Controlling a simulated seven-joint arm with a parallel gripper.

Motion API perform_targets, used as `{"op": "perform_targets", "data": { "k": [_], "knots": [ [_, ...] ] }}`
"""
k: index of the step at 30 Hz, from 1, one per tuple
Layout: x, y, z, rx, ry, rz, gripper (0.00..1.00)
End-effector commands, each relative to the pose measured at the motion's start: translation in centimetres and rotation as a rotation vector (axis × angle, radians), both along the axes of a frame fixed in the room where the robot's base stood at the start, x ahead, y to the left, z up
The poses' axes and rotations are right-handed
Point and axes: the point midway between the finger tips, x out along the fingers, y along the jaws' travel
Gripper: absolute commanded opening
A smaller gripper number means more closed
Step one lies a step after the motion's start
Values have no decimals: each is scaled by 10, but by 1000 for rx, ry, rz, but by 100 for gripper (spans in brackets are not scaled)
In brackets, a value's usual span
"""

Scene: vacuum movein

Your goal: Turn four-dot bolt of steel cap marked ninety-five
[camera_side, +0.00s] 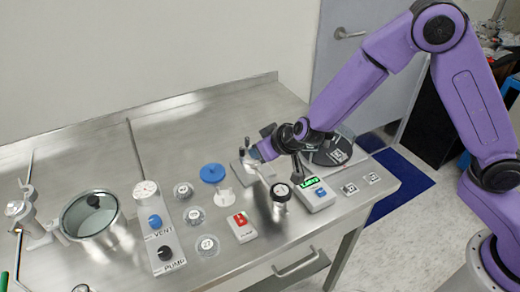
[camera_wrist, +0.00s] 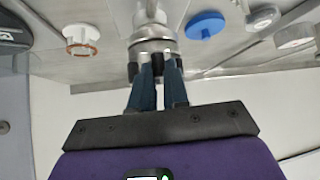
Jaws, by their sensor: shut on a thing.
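A steel cap on a round steel fitting (camera_wrist: 152,46) stands just beyond my fingertips in the wrist view. Dark bolts show at its rim, one of them (camera_wrist: 132,72) left of my fingers. My gripper (camera_wrist: 157,66) is shut on a bolt at the near side of this cap. The fingers hide most of that bolt, and neither its dots nor the cap's number can be read. In the side view my gripper (camera_side: 258,154) is low over the steel bench, beside the fitting (camera_side: 243,166).
A blue disc (camera_side: 212,173) and a white spool (camera_side: 223,195) lie close by. Several clear round pieces (camera_side: 195,215), a red-topped box (camera_side: 241,227), a lit display box (camera_side: 316,194) and a gauge (camera_side: 280,192) crowd the bench (camera_side: 160,130). A glass-lidded chamber (camera_side: 90,214) stands left.

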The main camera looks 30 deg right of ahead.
Motion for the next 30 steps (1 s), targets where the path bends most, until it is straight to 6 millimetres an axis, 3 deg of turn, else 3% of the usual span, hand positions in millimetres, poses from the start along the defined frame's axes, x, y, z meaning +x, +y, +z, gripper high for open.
{"op": "perform_targets", "data": {
  "k": [30],
  "knots": [
    [0, 7, 0, 0, 1, -591, 0]
  ]
}}
